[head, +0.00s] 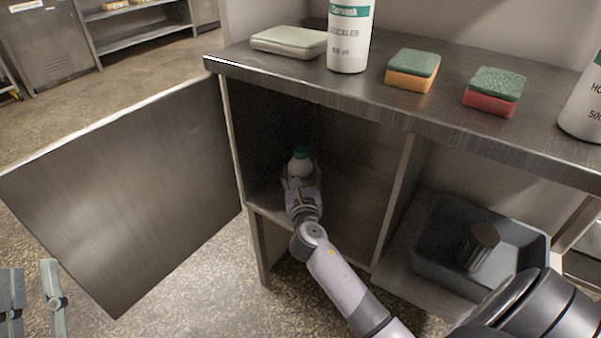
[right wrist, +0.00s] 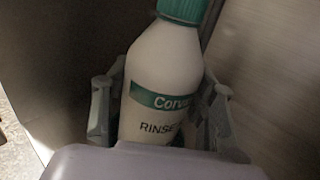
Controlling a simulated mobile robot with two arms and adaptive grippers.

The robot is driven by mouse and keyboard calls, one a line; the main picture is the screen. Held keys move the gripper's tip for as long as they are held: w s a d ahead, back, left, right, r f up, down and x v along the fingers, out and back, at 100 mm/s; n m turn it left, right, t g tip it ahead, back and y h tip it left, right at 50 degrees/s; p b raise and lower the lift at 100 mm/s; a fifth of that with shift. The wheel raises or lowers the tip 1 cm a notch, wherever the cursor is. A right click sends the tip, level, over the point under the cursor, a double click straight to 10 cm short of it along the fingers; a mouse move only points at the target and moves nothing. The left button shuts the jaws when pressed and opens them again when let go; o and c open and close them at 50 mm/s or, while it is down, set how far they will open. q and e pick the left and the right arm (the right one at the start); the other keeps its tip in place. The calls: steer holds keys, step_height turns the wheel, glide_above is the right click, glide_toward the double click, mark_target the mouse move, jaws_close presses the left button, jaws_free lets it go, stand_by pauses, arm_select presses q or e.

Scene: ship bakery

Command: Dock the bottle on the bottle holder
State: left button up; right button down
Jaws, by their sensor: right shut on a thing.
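A white bottle with a green cap (head: 300,165) stands inside the open left compartment of the steel cabinet. The right wrist view shows it close up, with a green label band and the text "RINSE" on the white body (right wrist: 165,85). It looks slightly tilted there. My right gripper (head: 301,180) reaches into the compartment and is shut on this bottle, with a finger on each side (right wrist: 160,110). My left gripper (head: 31,285) shows at the lower left edge, fingers apart and empty. I cannot make out a bottle holder in either view.
The open cabinet door (head: 130,185) swings out to the left. On the counter (head: 440,115) are a pale flat box (head: 289,41), a descaler bottle (head: 349,45), two sponges (head: 412,70) (head: 494,90) and another bottle (head: 585,105). A grey bin (head: 440,240) sits in the right compartment.

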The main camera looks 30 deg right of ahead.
arm_select(q)
steer(key=shift+s+r, duration=0.1)
steer(key=shift+r, duration=0.05)
arm_select(e)
steer(key=shift+r, duration=0.1)
steer(key=c, duration=0.9)
jaws_free()
steer(key=shift+c, duration=0.2)
arm_select(q)
steer(key=shift+s+r, duration=0.15)
steer(key=shift+r, duration=0.05)
